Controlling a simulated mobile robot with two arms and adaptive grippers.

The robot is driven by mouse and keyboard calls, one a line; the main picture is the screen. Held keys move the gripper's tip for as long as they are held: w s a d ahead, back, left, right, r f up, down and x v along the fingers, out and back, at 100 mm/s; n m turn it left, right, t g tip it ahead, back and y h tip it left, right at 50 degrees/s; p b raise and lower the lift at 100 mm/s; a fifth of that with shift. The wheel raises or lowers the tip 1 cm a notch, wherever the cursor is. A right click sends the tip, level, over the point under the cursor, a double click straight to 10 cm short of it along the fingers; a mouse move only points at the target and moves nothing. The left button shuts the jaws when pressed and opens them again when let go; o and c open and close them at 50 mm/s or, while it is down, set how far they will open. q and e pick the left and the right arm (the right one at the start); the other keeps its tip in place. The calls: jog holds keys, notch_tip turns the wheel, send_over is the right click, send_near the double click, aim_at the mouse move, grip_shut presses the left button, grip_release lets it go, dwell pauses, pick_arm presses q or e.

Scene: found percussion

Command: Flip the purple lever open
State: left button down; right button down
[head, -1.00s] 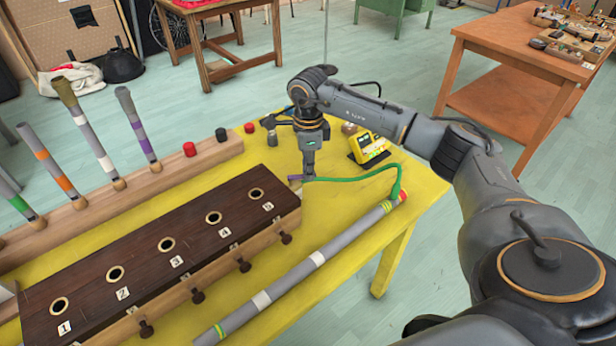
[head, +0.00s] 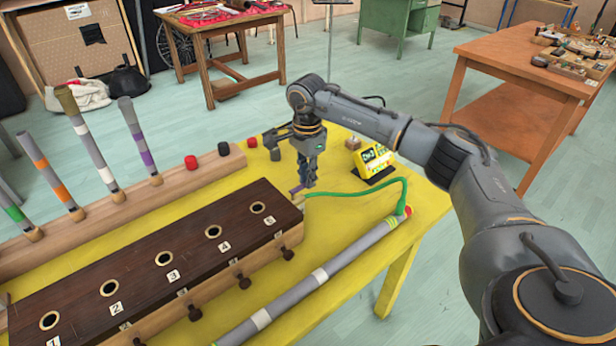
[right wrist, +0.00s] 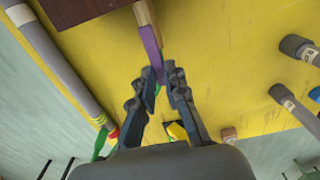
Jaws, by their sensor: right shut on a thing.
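The purple lever (head: 297,189) sticks out at the far right end of the dark wooden box (head: 150,262) with numbered holes. In the right wrist view the purple lever (right wrist: 152,50) runs from a wooden end at the top down to my fingertips. My right gripper (head: 306,184) reaches down over the yellow table at that end of the box. Its fingers (right wrist: 163,80) close together on the lever's free end. My left gripper is in neither view.
A grey striped tube (head: 320,274) lies in front of the box, with a green hose (head: 370,181) at its far end. A small yellow display (head: 374,160) stands right of my gripper. A wooden rail (head: 125,203) with upright tubes is behind the box.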

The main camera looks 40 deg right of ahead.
jog(key=shift+r, duration=0.1)
jog(key=c, duration=1.6)
grip_release()
jog(key=shift+c, duration=0.2)
notch_tip(320, 180, up, 12)
